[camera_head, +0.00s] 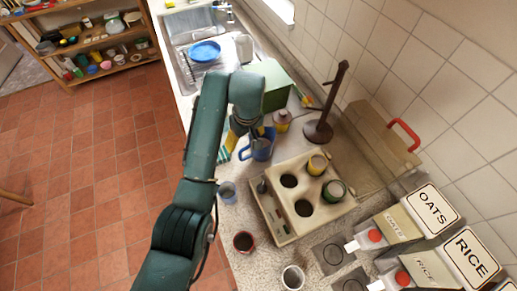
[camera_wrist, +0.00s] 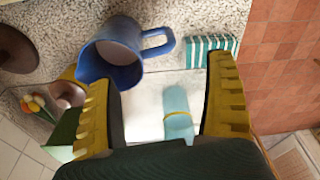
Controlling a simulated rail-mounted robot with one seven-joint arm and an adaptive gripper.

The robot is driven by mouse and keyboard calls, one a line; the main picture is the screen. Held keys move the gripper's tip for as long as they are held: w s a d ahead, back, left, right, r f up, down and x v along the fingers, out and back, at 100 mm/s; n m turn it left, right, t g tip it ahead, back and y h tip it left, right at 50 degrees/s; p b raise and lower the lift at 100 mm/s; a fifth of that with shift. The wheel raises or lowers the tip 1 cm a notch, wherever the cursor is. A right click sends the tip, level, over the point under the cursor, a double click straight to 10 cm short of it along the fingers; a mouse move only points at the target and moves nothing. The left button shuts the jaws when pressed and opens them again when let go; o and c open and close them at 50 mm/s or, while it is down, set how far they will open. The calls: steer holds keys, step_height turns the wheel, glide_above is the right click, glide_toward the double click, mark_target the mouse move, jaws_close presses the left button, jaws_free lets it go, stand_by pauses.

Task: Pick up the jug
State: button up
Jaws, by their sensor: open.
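The jug (camera_head: 262,149) is blue with a side handle and stands on the counter, partly hidden behind the end of my arm in the head view. In the wrist view the jug (camera_wrist: 121,75) is at the upper left, its open mouth towards the camera and its handle pointing right. My gripper (camera_wrist: 160,74) is open, with its yellow fingers wide apart and nothing held between them. The left finger overlaps the lower left edge of the jug; I cannot tell whether they touch. The handle lies beyond the gap between the fingers.
A green-and-white striped item (camera_wrist: 208,48) and a pale blue-green item (camera_wrist: 178,112) are near the right finger. A block with round holes (camera_head: 293,208), several cups, a brown stand (camera_head: 319,131) and a green box (camera_head: 276,88) crowd the counter around the jug.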

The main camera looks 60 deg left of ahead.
mark_target(245, 148)
steer(key=f, duration=0.3)
steer(key=a+f, duration=0.1)
steer(key=f, duration=0.6)
steer(key=shift+a+b, duration=0.3)
steer(key=shift+a, duration=0.05)
steer(key=c, duration=1.3)
steer(key=shift+o, duration=0.2)
